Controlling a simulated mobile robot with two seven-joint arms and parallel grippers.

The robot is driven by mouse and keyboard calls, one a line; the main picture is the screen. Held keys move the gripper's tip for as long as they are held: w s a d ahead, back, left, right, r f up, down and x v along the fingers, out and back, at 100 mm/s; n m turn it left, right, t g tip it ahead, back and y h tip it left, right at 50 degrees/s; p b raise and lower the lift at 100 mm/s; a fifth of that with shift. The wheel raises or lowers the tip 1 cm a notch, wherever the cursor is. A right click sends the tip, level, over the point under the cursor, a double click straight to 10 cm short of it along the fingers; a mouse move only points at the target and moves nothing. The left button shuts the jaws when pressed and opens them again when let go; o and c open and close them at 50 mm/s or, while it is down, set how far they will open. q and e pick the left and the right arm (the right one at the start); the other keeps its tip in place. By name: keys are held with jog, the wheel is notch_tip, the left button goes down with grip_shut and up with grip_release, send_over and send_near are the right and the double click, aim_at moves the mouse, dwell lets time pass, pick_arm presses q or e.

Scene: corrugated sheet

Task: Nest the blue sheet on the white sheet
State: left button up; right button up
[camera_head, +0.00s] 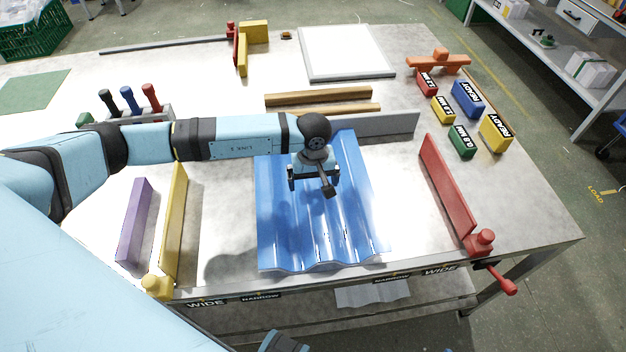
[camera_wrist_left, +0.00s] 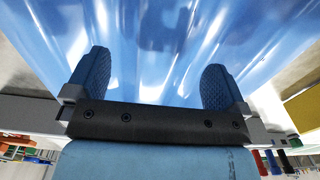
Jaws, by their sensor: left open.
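The blue sheet (camera_head: 330,225), glossy with lengthwise ridges, lies on the metal table in the middle of the head view. It fills most of the left wrist view (camera_wrist_left: 160,30). No white corrugated sheet shows clearly on the tabletop; whether one lies under the blue sheet I cannot tell. My left gripper (camera_head: 314,178) is over the upper middle of the blue sheet. Its two dark textured fingers stand wide apart with nothing between them in the left wrist view (camera_wrist_left: 155,82). Whether the fingertips touch the sheet I cannot tell.
A red bar (camera_head: 447,185) stands right of the sheet, yellow (camera_head: 174,222) and purple (camera_head: 135,220) bars left, and a grey bar (camera_head: 390,126) behind. A flat white panel (camera_head: 345,52) lies at the back. A pale corrugated piece (camera_head: 372,293) is below the tabletop. Coloured labelled blocks (camera_head: 468,98) sit right.

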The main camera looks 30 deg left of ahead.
pick_arm(q)
notch_tip(320, 180, up, 13)
jog(key=shift+r+b, duration=0.2)
jog(key=shift+b, duration=0.2)
jog(key=shift+s+f, duration=0.1)
dwell(0.3)
